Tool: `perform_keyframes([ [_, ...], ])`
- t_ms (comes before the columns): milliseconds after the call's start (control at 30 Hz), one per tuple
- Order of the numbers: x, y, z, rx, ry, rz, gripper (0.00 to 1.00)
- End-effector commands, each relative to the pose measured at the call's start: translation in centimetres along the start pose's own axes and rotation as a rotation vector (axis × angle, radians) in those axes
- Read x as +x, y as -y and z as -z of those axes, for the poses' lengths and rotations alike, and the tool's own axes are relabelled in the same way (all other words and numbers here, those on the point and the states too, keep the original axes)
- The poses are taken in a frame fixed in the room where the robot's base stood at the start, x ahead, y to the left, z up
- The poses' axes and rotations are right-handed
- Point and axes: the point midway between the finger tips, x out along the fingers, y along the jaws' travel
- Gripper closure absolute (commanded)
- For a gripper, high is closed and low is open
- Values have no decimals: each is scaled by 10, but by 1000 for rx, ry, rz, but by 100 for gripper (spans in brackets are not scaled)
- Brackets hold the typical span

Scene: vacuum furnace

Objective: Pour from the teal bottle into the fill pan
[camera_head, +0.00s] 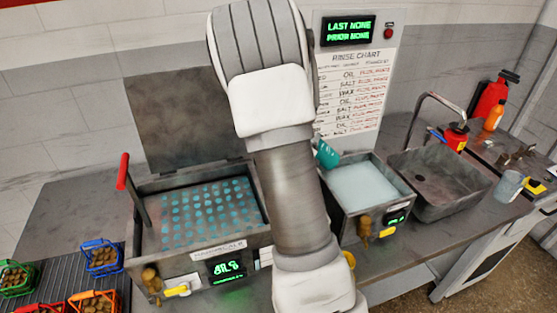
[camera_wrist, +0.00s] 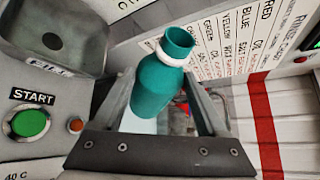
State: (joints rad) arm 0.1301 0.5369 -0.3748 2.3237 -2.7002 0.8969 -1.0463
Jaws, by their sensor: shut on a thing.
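My gripper (camera_wrist: 160,78) is shut on the teal bottle (camera_wrist: 155,92), with one finger on each side of its body. The bottle has a pale collar and an open teal mouth, which leans to the upper right in the wrist view. In the head view, a teal part of it (camera_head: 327,155) shows beside my arm, above the right-hand tank; my gripper is hidden there. The fill pan (camera_wrist: 88,62), a grey pan with a partly readable "FILL" label, is at the upper left of the wrist view, apart from the bottle. I cannot make it out in the head view.
A green START button (camera_wrist: 30,122) is below the pan. A tank of pale liquid (camera_head: 365,187) stands right of my arm, then a sink (camera_head: 440,178) with a tap. A dimpled teal bath (camera_head: 210,213) and several baskets (camera_head: 102,258) are left. A rinse chart (camera_head: 355,90) hangs behind.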

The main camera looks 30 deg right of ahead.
Motion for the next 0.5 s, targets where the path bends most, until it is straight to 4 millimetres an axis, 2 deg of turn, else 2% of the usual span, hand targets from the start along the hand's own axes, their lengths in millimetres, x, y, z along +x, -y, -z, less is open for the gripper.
perform_keyframes([
  [267, -2, 7, -3, 134, 14, -59, 91],
  [500, 1, 10, 3, 267, 28, -126, 91],
])
